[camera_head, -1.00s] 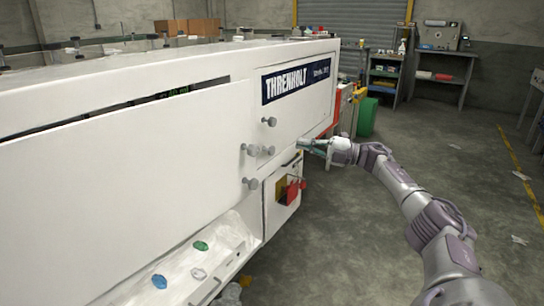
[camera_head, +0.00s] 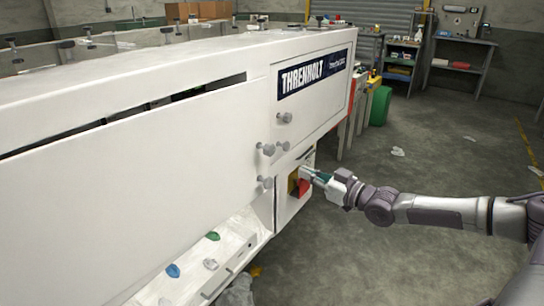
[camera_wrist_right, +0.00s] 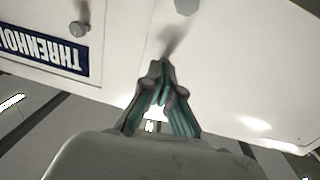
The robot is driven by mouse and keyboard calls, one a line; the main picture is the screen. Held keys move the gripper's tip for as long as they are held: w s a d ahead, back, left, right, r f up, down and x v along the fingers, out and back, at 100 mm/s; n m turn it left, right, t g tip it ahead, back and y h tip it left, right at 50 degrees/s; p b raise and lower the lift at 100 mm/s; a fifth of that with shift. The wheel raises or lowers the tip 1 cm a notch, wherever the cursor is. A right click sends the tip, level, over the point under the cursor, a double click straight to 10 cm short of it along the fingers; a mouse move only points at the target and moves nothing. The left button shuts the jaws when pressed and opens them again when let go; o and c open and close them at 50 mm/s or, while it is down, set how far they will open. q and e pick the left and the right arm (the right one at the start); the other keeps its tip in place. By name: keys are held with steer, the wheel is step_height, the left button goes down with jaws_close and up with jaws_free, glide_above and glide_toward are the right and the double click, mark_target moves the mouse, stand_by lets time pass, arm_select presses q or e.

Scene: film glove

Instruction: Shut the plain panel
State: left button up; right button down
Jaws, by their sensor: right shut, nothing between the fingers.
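The plain panel (camera_head: 130,170) is the large white unlettered panel on the machine's front, at the left in the head view. A dark slanting gap shows along its top edge, so it stands off the frame there. Round grey knobs (camera_head: 266,150) sit near its right end. My right gripper (camera_head: 314,174) is shut and empty, right of the knobs and in front of the small box with the red and yellow switch. In the right wrist view its closed fingertips (camera_wrist_right: 160,68) point at a white surface; whether they touch it I cannot tell. My left gripper is out of view.
The panel lettered THRENHOLT (camera_head: 315,80) is right of the plain one and looks flush. The red and yellow switch (camera_head: 303,186) is low beside the gripper. A tray (camera_head: 200,265) with coloured pieces lies below the plain panel. The floor at right is mostly clear.

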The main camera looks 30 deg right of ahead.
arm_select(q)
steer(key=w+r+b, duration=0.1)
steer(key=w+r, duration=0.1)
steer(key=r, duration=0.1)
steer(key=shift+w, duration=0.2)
arm_select(e)
steer(key=x, duration=1.3)
steer(key=shift+w, duration=0.3)
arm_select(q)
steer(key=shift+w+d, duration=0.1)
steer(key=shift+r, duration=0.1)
arm_select(e)
steer(key=shift+w+r, duration=0.1)
